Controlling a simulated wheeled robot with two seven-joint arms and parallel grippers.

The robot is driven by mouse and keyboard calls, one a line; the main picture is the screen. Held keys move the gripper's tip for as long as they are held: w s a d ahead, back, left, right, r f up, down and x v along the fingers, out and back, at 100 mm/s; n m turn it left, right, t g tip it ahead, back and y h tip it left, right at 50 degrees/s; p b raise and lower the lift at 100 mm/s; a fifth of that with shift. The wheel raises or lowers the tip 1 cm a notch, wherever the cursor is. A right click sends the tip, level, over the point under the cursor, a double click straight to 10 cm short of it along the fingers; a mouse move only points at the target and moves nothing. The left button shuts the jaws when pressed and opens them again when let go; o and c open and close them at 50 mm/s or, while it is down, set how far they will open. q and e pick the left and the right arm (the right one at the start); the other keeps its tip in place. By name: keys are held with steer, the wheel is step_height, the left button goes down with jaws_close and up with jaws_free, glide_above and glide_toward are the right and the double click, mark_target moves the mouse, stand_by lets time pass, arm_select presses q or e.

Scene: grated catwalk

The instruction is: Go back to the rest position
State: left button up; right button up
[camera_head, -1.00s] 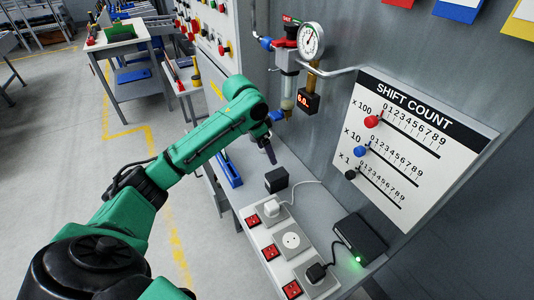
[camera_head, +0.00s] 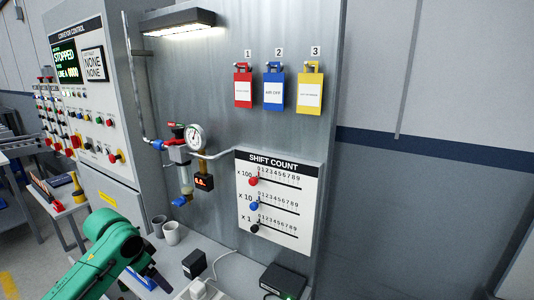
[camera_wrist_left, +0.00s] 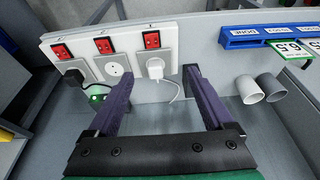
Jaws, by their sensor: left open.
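My left arm is green and comes in from the lower left in the head view. I see no contact between fingers and strip. My right gripper is not in view.
Two cups (camera_head: 172,233) stand on the bench against the metal panel. A black box (camera_head: 194,264) and a dark device (camera_head: 284,281) are on the bench. The gauge and pipework (camera_head: 195,137) and the shift count board (camera_head: 278,198) are on the panel.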

arm_select(q)
steer(key=s+d+f+n, duration=0.1)
steer(key=s+d+f, duration=0.8)
steer(key=s+f, duration=0.3)
steer(key=s+a+n+y, duration=0.1)
steer(key=s+a+n, duration=0.25)
steer(key=s, duration=0.55)
step_height(320, 180, down, 24)
steer(key=s+r, duration=0.1)
steer(key=s, duration=0.1)
steer(key=s+a+f+g, duration=0.2)
steer(key=s+a+f, duration=0.1)
steer(key=s+f, duration=1.2)
steer(key=shift+s+a+f+m+y, duration=0.2)
steer(key=shift+s+m+y, duration=0.15)
steer(key=shift+s, duration=0.65)
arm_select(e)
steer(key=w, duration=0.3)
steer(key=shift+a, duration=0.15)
arm_select(q)
steer(key=shift+c, duration=0.2)
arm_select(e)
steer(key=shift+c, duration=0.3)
